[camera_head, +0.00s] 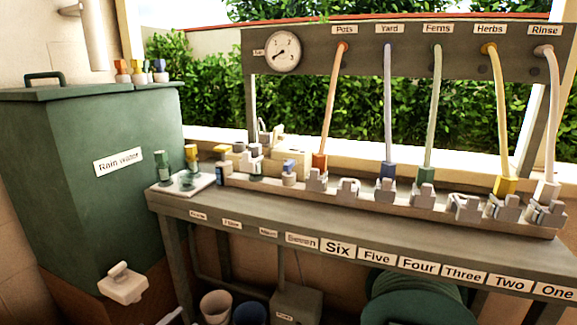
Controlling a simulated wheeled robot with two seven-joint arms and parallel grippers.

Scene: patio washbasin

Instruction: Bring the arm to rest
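Neither of my grippers can be made out in view. On the grey bench (300,215), the orange Pots hose (332,105), lavender Yard hose (388,110), green Ferns hose (432,110), yellow Herbs hose (500,115) and pale Rinse hose (552,115) run down from the labelled board (460,65). Their lower ends meet pale fittings in a row. One fitting (348,188) between the orange and lavender hoses has no hose on it. Another bare fitting (466,208) stands between the green and yellow hoses.
A green Rain water tank (70,150) stands at left, with a pale block (122,283) low at its front. Small bottles on a white tray (185,186) and coloured fittings (289,172) crowd the bench's left end. Buckets (216,307) and a coiled green hose (415,300) sit below.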

